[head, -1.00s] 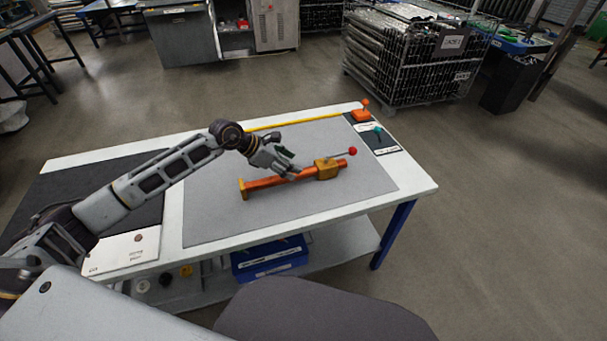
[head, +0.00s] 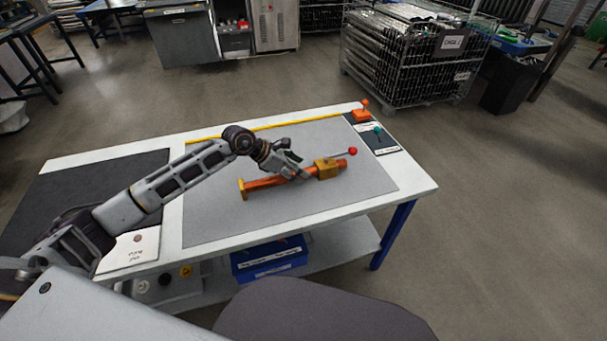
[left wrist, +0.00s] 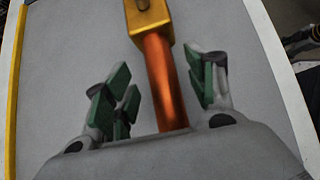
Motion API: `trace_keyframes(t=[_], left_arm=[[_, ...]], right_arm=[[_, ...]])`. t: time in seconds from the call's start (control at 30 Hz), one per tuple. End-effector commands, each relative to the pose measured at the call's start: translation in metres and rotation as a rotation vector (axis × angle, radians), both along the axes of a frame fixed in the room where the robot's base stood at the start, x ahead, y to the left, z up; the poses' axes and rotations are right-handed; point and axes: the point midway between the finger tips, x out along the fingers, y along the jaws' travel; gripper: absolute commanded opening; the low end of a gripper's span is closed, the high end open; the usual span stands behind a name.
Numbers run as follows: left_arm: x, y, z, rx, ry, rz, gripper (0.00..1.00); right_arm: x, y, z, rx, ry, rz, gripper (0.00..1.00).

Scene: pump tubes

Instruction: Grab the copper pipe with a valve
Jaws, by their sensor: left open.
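The copper pipe (head: 265,183) lies on the grey mat of the table, with a brass valve body (head: 327,169) toward its right end and a red-knobbed lever (head: 352,151). A brass fitting caps its left end. My left gripper (head: 299,174) is over the middle of the pipe, just left of the valve. In the left wrist view the copper pipe (left wrist: 163,80) runs between the open green-padded fingers (left wrist: 165,95), with the brass valve body (left wrist: 148,16) ahead of them. Clear gaps show between the pads and the pipe. My right gripper is not in view.
The white-edged table (head: 425,187) has a grey mat (head: 215,215) with free room around the pipe. A yellow strip (head: 290,122) runs along the back. An orange valve piece (head: 361,115) and a teal-knobbed piece (head: 378,131) sit at the right. A blue bin (head: 270,258) is below.

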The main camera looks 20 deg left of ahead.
Motion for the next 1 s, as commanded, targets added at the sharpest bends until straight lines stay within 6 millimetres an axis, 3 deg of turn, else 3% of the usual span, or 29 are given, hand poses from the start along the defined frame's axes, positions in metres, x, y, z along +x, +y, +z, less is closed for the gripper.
trace_keyframes(t=[0.3,0.87,1.0], left_arm=[[0.01,-0.016,-0.018,0.0,0.0,0.0,0.56],[0.012,-0.017,-0.02,0.001,-0.001,0.0,0.56],[0.011,-0.017,-0.02,0.001,-0.001,0.0,0.38]], right_arm=[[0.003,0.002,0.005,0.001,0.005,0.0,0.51],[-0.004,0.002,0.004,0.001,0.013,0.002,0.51],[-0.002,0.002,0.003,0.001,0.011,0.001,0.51]])
